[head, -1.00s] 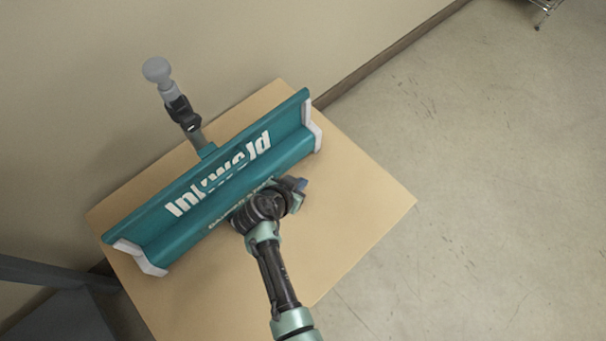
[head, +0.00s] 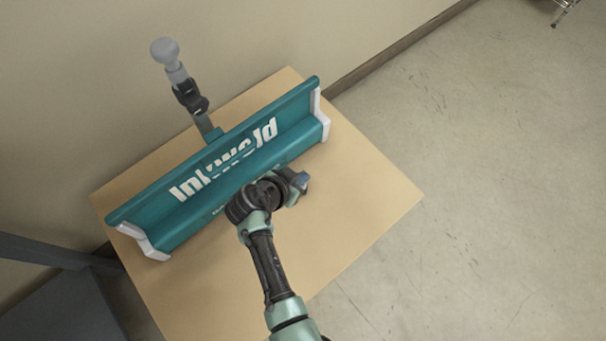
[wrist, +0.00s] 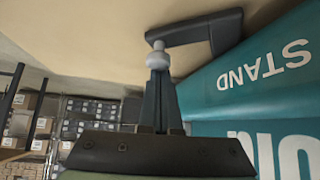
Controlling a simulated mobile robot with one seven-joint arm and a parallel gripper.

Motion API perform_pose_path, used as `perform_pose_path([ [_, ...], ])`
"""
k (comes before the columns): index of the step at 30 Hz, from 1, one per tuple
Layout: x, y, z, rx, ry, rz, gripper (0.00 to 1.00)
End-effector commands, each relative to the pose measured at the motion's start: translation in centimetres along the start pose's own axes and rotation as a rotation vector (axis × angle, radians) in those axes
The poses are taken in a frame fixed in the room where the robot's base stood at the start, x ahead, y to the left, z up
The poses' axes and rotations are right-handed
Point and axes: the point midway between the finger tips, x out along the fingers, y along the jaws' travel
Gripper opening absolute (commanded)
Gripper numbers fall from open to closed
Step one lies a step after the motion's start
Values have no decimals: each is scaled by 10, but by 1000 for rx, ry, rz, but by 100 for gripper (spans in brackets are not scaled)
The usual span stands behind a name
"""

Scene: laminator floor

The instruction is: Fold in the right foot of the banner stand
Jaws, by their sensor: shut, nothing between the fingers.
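The banner stand (head: 290,137) is a long teal housing with white lettering and pale end caps, lying on a tan tabletop. In the wrist view its teal face (wrist: 215,100) fills the right, with "STAND" upside down. A dark angled bar (wrist: 195,32), seemingly a foot, sticks out beside the teal face at the top, with a pale round end piece (wrist: 157,60). My gripper (wrist: 158,80) is shut and empty, its tips close to that end piece; I cannot tell whether they touch. In the head view my wrist hides the foot and fingertips, in front of the housing.
A grey-knobbed post (head: 183,85) rises behind the housing, near the wall. The tan tabletop (head: 360,205) is clear at right and front. A dark grey structure (head: 60,290) stands at lower left. Shelves with boxes (wrist: 85,120) show in the wrist view. Open floor lies right.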

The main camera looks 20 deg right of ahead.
Motion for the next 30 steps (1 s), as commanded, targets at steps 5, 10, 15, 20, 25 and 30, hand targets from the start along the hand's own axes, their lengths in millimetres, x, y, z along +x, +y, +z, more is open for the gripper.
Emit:
perform_pose_path([
  [5,-2,-4,6,39,1,34,0],
  [10,-9,-10,13,112,1,98,0],
  [15,-18,-16,23,140,0,126,0],
  [20,-26,-27,31,139,0,125,0],
  [25,-31,-36,37,139,0,126,0],
  [30,-35,-44,41,138,0,127,0],
])
